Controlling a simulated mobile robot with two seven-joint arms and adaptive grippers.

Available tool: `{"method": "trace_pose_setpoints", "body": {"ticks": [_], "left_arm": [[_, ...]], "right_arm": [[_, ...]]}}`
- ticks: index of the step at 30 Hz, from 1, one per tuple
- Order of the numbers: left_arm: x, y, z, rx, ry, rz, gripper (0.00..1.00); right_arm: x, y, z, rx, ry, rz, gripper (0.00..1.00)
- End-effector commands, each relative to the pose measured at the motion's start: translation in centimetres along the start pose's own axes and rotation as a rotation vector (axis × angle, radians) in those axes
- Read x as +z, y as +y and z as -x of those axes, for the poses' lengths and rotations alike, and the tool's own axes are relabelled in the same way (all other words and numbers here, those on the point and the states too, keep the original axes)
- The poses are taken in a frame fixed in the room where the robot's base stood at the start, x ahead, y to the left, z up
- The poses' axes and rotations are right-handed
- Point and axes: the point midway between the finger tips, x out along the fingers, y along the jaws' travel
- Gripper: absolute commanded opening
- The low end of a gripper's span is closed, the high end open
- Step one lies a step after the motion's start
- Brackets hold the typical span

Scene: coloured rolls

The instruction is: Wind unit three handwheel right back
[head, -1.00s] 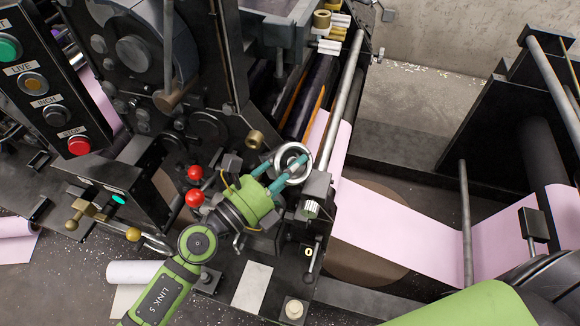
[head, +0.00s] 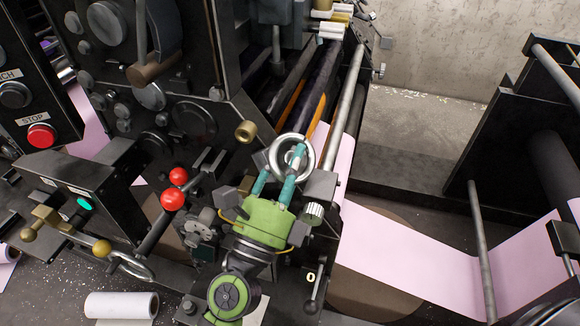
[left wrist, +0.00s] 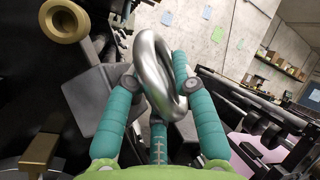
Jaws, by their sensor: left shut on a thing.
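The handwheel (head: 293,136) is a shiny chrome ring on the side of the black machine, beside the pink web. My left gripper (head: 280,170), green with teal fingers, comes up to it from below and is shut on its rim. In the left wrist view, the chrome handwheel (left wrist: 152,72) stands tilted between the teal fingers of the left gripper (left wrist: 160,88). The fingers hide part of the rim and most of the hub. My right gripper is not in view.
Two red ball knobs (head: 173,199) stand close left of my left gripper. A brass knob (head: 246,131) sits just left of the handwheel. A pink web (head: 405,245) runs to the right. A small white roll (head: 122,305) lies at lower left.

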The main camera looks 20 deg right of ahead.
Motion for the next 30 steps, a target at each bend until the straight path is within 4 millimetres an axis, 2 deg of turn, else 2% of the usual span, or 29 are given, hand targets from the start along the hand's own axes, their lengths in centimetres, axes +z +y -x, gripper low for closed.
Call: {"method": "trace_pose_setpoints", "body": {"ticks": [1, 9, 10, 11, 12, 23, 30], "left_arm": [[0.6, -0.3, -0.2, -0.004, -0.016, -0.002, 0.0], [0.7, -0.3, -0.3, -0.005, -0.016, -0.003, 0.0], [0.7, -0.3, -0.3, -0.005, -0.016, -0.003, 0.29], [0.7, -0.3, -0.3, -0.005, -0.016, -0.003, 0.41], [0.7, -0.3, -0.2, -0.004, -0.016, -0.003, 0.49], [0.2, -0.1, 0.1, -0.001, -0.005, -0.002, 0.49], [0.1, 0.1, 1.9, 0.004, -0.001, -0.006, 0.49]], "right_arm": [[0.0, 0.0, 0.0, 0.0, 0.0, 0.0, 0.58], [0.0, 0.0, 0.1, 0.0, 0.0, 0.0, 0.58], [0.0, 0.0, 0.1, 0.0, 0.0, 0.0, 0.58], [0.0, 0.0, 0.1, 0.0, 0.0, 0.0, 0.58], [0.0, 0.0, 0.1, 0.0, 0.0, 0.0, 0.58], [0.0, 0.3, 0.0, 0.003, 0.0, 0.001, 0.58], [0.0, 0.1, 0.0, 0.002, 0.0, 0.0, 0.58]]}}
